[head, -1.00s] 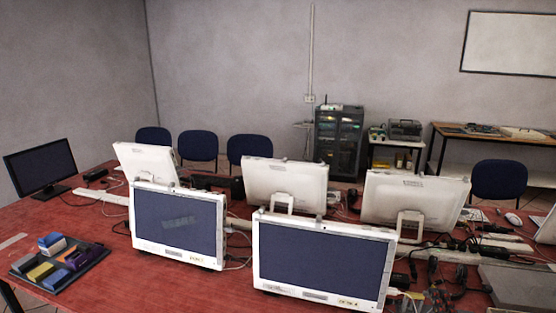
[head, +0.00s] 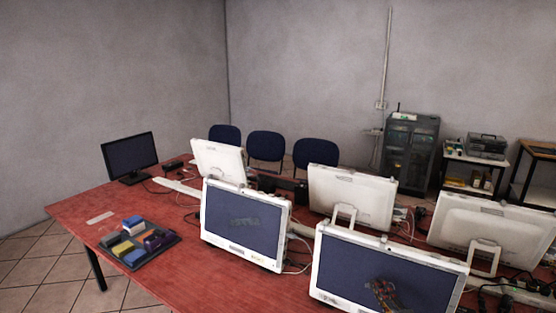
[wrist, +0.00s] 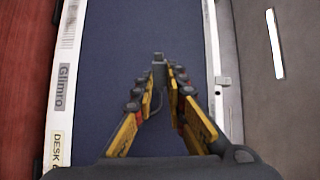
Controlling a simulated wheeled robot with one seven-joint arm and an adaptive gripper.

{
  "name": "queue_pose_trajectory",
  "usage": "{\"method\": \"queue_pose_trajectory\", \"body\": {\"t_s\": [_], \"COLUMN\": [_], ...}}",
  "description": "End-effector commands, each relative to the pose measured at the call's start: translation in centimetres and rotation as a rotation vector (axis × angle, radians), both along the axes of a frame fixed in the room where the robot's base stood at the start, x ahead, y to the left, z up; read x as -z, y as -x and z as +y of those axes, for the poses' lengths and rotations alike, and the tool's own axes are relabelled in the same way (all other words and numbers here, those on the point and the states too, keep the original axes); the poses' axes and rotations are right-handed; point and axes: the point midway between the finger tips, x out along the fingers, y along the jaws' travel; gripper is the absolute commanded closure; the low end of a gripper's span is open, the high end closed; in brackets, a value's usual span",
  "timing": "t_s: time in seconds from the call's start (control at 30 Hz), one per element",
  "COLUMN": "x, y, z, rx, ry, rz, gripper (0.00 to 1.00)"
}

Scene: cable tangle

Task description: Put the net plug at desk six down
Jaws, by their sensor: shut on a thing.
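My gripper (head: 384,294) shows at the bottom right of the head view, in front of the dark screen of the near right white monitor (head: 340,258). In the wrist view its yellow-sided fingers (wrist: 160,80) converge and are shut on a small dark grey piece, the net plug (wrist: 159,70). A thin dark cable seems to hang just below it. Behind the fingers is a monitor screen (wrist: 100,85); its white frame carries a "DESK" label (wrist: 57,150) whose number is partly cut off. The plug is too small to make out in the head view.
More white monitors stand on the red table (head: 85,215), with cables and power bricks among them. A black tray (head: 165,252) of coloured blocks lies at the left, near a black monitor (head: 130,158). The table's left end is mostly clear. Blue chairs (head: 265,147) stand behind.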

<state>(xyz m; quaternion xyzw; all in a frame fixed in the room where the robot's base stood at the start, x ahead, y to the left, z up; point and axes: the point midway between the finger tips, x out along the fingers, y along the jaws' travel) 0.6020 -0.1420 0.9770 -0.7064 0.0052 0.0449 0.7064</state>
Motion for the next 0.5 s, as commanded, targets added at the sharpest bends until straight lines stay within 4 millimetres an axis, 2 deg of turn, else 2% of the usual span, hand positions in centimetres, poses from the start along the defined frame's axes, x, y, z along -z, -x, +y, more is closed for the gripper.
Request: {"method": "queue_pose_trajectory", "body": {"t_s": [0.03,0.2,0.33,0.5], "x": [0.4,1.9,2.4,2.4], "y": [-0.8,-1.9,-2.0,-2.0], "z": [2.6,9.3,12.5,14.2], "rx": [-0.047,-0.161,-0.216,-0.244], "ry": [-0.002,-0.002,-0.001,0.000], "rz": [0.002,0.002,0.000,-0.001], "gripper": [1.00,1.00,1.00,1.00]}}
